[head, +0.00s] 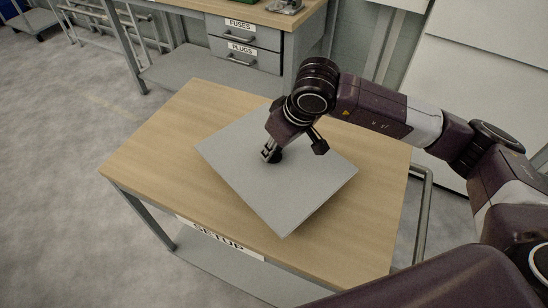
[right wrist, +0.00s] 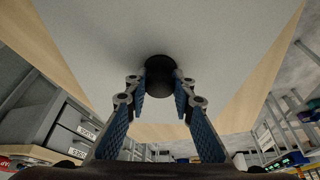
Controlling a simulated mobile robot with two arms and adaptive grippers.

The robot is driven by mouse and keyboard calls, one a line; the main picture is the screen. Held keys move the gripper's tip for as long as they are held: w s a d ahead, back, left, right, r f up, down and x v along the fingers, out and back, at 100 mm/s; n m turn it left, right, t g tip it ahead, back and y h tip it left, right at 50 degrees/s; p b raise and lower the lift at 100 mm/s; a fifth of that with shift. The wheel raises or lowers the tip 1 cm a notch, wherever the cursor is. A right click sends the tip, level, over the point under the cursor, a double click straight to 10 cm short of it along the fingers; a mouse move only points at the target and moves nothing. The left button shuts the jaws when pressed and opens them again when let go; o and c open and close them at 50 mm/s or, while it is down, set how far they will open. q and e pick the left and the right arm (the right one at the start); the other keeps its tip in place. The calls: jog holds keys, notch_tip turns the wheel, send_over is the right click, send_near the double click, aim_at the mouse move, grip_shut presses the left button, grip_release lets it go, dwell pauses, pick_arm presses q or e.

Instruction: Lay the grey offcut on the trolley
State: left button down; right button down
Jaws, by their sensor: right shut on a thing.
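The grey offcut (head: 245,175) is a flat, square-looking panel, turned at an angle over the wooden top of the table marked SETUP (head: 140,160). It also fills much of the right wrist view (right wrist: 215,40). I cannot tell whether it rests flat on the top or is slightly raised. My right gripper (head: 284,152) is over the panel's upper middle, shut on a black round grip (right wrist: 159,75) against the panel's face. The grip is partly hidden by the fingers. The SETUP table has a lower shelf and a side rail, so it may be the trolley. My left gripper is not in view.
A workbench with FUSES and PLUGS drawers (head: 243,46) stands behind the table. A metal rail (head: 424,205) is at the table's right side. The grey floor (head: 60,150) to the left is clear.

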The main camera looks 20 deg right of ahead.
aim_at(276, 158)
notch_tip(276, 158, down, 4)
jog(key=shift+f, duration=0.1)
jog(key=shift+w, duration=0.1)
jog(key=shift+f, duration=0.15)
jog(key=c, duration=2.1)
grip_release()
jog(key=shift+f, duration=0.15)
jog(key=o, duration=0.4)
jog(key=shift+o, duration=0.2)
